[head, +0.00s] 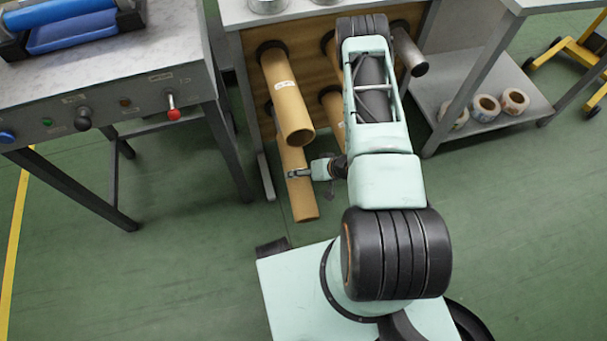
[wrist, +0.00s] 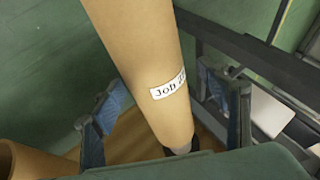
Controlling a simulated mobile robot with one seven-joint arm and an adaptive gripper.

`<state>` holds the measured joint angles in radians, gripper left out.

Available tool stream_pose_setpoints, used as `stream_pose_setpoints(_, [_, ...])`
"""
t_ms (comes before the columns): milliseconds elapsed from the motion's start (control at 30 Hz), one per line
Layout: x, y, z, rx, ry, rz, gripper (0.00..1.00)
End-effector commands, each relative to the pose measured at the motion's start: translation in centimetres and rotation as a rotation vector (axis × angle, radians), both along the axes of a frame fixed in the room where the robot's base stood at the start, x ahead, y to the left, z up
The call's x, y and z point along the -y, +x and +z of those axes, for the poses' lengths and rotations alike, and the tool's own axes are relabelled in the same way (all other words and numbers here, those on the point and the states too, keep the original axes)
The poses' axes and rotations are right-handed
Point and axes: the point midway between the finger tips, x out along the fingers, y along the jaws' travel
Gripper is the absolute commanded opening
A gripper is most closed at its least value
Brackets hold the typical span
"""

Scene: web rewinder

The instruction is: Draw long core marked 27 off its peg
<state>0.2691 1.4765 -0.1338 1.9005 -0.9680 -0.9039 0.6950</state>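The long tan cardboard core (head: 299,193) slants down and forward from the lower left of the wooden peg board (head: 256,95). My gripper (head: 293,173) is at its middle in the head view. In the wrist view the core (wrist: 145,55) passes between my two fingers (wrist: 165,110), which stand apart with a gap on each side. Its white label (wrist: 168,91) reads "JOB" and a number I cannot make out fully.
A labelled core (head: 284,95) hangs just above, and its hollow end seems close at the left in the wrist view (wrist: 28,162). Another core (head: 333,105) and a grey roll (head: 408,50) are to the right. A machine table (head: 105,60) stands left; floor in front is clear.

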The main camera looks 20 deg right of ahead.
Motion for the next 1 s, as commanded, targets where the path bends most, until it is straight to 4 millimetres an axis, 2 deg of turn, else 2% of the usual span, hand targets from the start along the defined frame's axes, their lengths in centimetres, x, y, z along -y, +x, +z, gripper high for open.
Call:
stream_pose_setpoints(33, [-0.3,-6.3,-1.9,-0.116,-0.005,0.018,0.76])
stream_pose_setpoints(100, [-0.3,-6.3,-1.9,-0.116,-0.005,0.018,0.81])
stream_pose_setpoints(467, [0.0,-6.3,-1.5,-0.114,-0.006,0.017,0.81])
stream_pose_setpoints(567, [0.6,-6.2,-0.4,-0.102,-0.007,0.012,0.81])
stream_pose_setpoints(1000, [4.4,-5.5,7.3,-0.025,-0.003,0.000,0.81])
